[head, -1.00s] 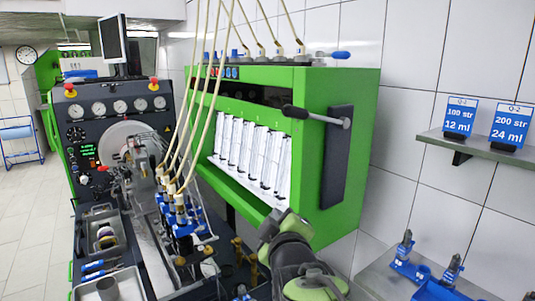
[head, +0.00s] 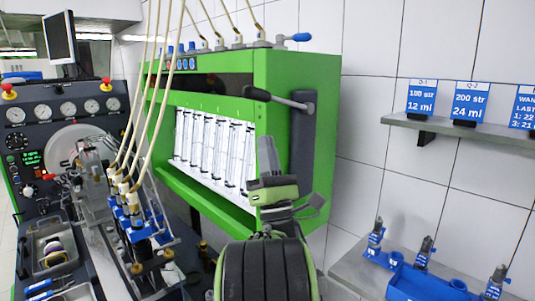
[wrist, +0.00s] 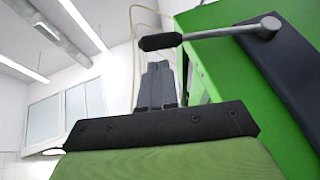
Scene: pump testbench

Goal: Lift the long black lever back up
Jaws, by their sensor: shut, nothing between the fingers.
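The long lever (head: 280,99) sits on the right side of the green test cabinet. Its grey rod runs from a pivot on a dark plate (head: 303,145) to a black grip at its left end. In the wrist view the lever (wrist: 215,36) lies nearly level, its black grip above my fingers. My gripper (head: 267,143) is shut and empty, pointing up, below the lever and in front of the cabinet. In the wrist view its closed fingers (wrist: 158,72) stand just under the black grip, with a small gap seeming to show between them.
The green cabinet (head: 262,75) holds several glass tubes behind my gripper. Hoses (head: 140,110) run down to blue injectors at left. A shelf (head: 455,133) with blue number cards and a lower shelf with blue parts (head: 420,285) are on the right wall.

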